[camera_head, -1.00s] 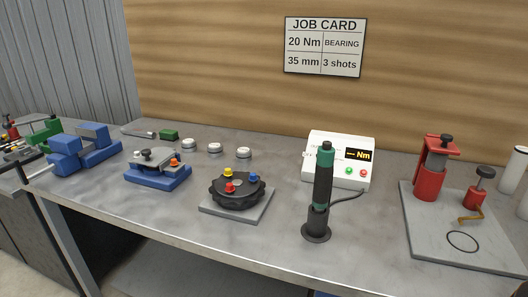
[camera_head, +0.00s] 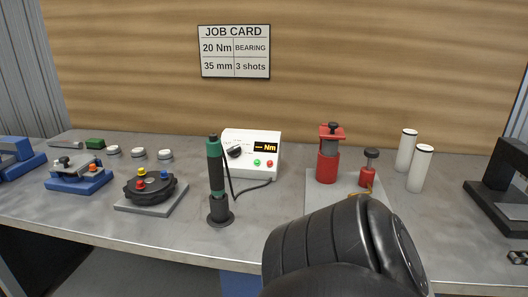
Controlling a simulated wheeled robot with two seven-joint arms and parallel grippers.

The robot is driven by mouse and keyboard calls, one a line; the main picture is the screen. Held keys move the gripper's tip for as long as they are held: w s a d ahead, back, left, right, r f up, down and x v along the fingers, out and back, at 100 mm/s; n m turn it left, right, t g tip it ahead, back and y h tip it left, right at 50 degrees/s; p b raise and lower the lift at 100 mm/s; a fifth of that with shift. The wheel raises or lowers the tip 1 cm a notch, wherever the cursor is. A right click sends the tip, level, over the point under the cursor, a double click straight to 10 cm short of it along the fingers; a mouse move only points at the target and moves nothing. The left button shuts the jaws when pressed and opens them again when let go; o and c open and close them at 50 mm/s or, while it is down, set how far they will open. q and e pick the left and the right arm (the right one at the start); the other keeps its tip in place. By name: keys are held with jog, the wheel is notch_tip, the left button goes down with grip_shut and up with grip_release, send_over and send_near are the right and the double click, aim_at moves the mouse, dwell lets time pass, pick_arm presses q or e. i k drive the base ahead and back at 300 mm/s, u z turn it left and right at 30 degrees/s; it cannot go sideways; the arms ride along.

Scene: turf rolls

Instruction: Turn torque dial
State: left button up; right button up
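The white torque control box (camera_head: 253,150) stands at the back of the bench, left of the red press. Its black torque dial (camera_head: 235,151) is on the left of its front face, beside a dark display with yellow "Nm" text and a green and a red button. The green and black screwdriver (camera_head: 215,178) stands upright in a black holder in front of the box, with a cable running to it. A thick black link of my arm fills the lower right. Neither gripper shows, and no gripper is seen at the dial.
The job card (camera_head: 234,51) on the wall reads 20 Nm, bearing, 35 mm, 3 shots. A black rotary fixture (camera_head: 150,188) and a blue fixture (camera_head: 79,177) are at left. A red press (camera_head: 328,160) and white cylinders (camera_head: 406,150) are at right.

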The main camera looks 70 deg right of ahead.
aim_at(235, 151)
jog(key=k, duration=0.55)
jog(key=z, duration=0.9)
